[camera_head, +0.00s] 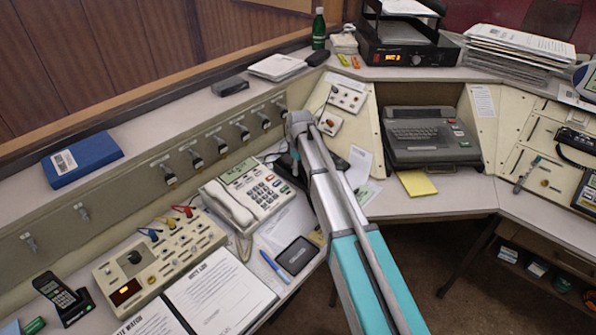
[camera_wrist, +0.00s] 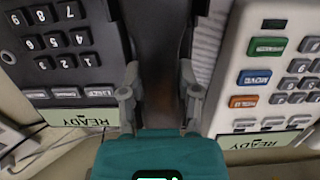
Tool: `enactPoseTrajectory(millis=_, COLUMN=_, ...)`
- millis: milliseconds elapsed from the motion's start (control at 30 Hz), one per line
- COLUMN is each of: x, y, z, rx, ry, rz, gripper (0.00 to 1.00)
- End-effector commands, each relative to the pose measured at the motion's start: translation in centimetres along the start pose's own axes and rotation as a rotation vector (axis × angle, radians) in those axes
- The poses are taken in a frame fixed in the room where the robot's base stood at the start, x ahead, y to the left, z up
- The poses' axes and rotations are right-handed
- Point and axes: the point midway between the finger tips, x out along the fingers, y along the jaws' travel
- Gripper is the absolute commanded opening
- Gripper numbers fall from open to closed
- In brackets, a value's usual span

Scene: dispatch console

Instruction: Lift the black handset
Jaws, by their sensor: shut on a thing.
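My gripper (camera_wrist: 159,98) shows in the wrist view with its two fingers on either side of the dark, narrow black handset (camera_wrist: 158,45), shut on it. The handset runs away from the palm between two phones. The black desk phone (camera_wrist: 68,52) with its keypad is on the left, and a cream phone (camera_wrist: 275,80) with coloured keys is on the right. In the head view my arm hides most of the black phone and handset. I cannot tell whether the handset is clear of its cradle.
In the head view the cream phone (camera_head: 262,192) sits left of my arm, with a dark cordless phone (camera_head: 62,296) in its dock at the lower left. A grey typewriter-like terminal (camera_head: 428,138) stands to the right. The sloped panel with hanging keys or switches (camera_head: 195,160) rises behind.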

Motion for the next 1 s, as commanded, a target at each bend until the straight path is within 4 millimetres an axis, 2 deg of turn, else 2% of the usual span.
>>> enactPoseTrajectory(millis=33, x=0.0, y=0.0, z=0.0, rx=0.000, ry=0.000, rz=0.000, gripper=0.16)
enactPoseTrajectory(millis=100, x=0.0, y=0.0, z=0.0, rx=0.000, ry=0.000, rz=0.000, gripper=0.03)
enactPoseTrajectory(millis=133, x=0.0, y=0.0, z=0.0, rx=0.000, ry=0.000, rz=0.000, gripper=0.00)
enactPoseTrajectory(millis=633, x=-0.3, y=0.0, z=0.0, rx=0.000, ry=0.000, rz=0.000, gripper=0.00)
enactPoseTrajectory(millis=1000, x=-2.7, y=0.0, z=0.0, rx=-0.001, ry=0.000, rz=0.000, gripper=0.00)
